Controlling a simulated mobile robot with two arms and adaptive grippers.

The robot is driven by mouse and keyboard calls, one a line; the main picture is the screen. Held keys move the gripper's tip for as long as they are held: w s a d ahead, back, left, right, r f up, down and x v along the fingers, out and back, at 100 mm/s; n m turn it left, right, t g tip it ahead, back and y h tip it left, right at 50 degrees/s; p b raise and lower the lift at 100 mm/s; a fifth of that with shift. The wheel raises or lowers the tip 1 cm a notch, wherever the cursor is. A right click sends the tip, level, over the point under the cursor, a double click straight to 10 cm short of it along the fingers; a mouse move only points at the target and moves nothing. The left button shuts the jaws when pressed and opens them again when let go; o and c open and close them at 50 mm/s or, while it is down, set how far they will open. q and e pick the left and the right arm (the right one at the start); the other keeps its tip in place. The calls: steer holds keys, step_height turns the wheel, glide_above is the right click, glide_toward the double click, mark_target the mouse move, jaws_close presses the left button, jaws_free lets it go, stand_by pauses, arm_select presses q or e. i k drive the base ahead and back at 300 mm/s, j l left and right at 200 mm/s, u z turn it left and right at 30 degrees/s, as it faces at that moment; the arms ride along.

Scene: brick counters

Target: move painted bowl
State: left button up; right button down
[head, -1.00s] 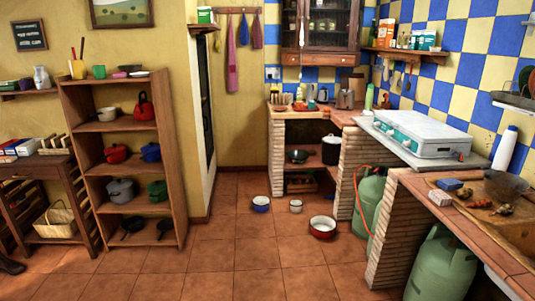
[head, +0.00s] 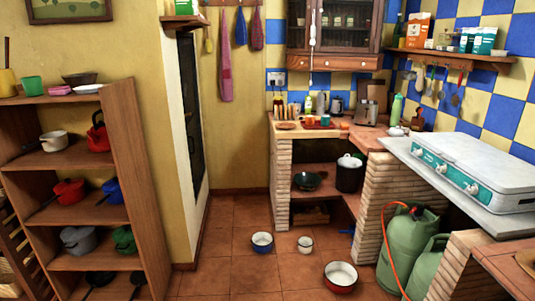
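Several vessels stand on the tiled floor, and I cannot tell which one is the painted bowl. A bowl with a blue outside and white inside (head: 262,243) stands near the foot of the brick counter. A small white pot (head: 305,244) stands to its right. A larger red bowl with a white inside (head: 340,276) stands nearer to me. A dark bowl (head: 79,78) sits on top of the wooden shelf at left. Neither of my grippers shows in the head view.
The wooden shelf (head: 134,150) with pots stands at left. Brick counters (head: 392,190) are at right, with green gas bottles (head: 408,243) and an orange hose below a stove (head: 470,170). The floor (head: 225,255) between is clear apart from the vessels.

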mark_target(306, 182)
steer(key=i, duration=1.9)
